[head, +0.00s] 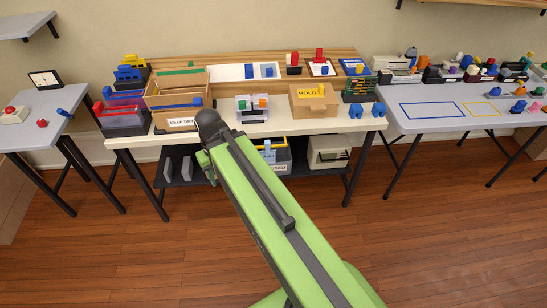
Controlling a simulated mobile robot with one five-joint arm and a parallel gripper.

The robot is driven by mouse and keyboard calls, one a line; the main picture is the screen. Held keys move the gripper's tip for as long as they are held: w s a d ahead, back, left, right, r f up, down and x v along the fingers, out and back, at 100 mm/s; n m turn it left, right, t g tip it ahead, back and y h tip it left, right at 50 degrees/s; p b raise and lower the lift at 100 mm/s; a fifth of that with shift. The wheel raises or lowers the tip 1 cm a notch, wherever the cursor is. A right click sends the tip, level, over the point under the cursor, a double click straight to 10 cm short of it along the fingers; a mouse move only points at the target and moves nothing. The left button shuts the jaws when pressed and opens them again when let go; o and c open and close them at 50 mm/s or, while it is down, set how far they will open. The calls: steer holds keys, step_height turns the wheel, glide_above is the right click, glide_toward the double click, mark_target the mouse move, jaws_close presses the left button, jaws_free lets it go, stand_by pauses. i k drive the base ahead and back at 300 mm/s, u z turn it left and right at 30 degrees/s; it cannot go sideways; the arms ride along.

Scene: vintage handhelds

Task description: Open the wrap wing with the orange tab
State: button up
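A small pale wrap (251,116) with dark edges sits on the middle table, left of the cardboard HOLD box. An orange tab (262,103) shows on its right side and a green tab (242,104) on its left. The wings look folded in over the middle, but they are too small to be sure. My green arm reaches up from the bottom of the picture, and its dark upper joint lies left of the wrap, near the table's front edge.
A cardboard KEEP DRY box (178,104) stands left of the wrap, and the HOLD box (314,107) stands right of it. Blue pieces (367,110) lie at the table's right front. The floor ahead is clear.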

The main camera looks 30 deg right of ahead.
mark_target(262, 101)
steer(key=u, duration=0.2)
steer(key=i, duration=0.6)
steer(key=u, duration=0.75)
